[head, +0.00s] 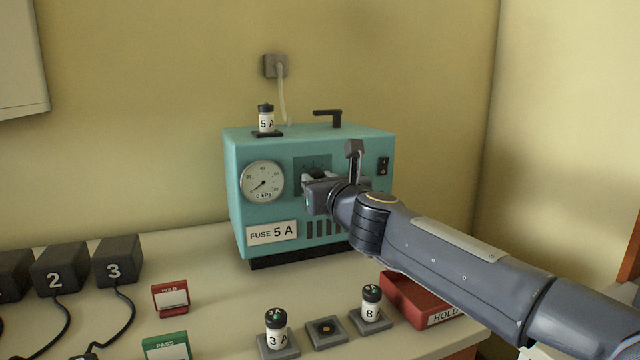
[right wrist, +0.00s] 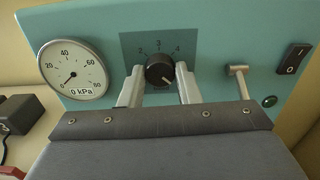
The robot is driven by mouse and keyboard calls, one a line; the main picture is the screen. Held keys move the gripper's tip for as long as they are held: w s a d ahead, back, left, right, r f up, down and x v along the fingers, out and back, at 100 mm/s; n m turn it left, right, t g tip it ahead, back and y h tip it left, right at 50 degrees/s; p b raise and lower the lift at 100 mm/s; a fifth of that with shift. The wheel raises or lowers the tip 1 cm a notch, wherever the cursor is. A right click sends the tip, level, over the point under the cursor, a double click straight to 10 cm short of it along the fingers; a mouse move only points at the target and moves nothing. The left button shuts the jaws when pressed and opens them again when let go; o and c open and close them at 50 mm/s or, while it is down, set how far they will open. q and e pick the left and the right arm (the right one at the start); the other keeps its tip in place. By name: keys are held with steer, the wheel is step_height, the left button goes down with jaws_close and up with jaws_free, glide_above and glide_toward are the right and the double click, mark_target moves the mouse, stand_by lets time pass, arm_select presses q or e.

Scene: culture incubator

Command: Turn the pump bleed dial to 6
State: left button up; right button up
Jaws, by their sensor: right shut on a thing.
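The pump bleed dial (right wrist: 160,68) is a round black knob on a dark square plate on the teal pump unit (head: 310,145). The plate (head: 313,164) shows in the head view, but my gripper hides the knob there. The numbers 2, 3 and 4 are legible above the knob; the other marks are hidden or too small. A pale mark on the knob points to the lower right. My right gripper (right wrist: 159,72) has one finger on each side of the knob and is shut on it; it also shows in the head view (head: 314,178). My left gripper is out of view.
A gauge (right wrist: 73,70) left of the dial has its needle near 0 kPa. A lever (right wrist: 240,82) and a rocker switch (right wrist: 293,58) are to the right. Fuse holders (head: 276,330), a red HOLD tray (head: 415,300) and black blocks (head: 118,260) stand on the bench.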

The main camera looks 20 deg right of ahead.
steer(key=shift+m, duration=0.3)
steer(key=o, duration=1)
steer(key=shift+c, duration=0.2)
steer(key=s, duration=0.7)
steer(key=shift+s+a+p, duration=0.25)
steer(key=shift+s+p, duration=0.1)
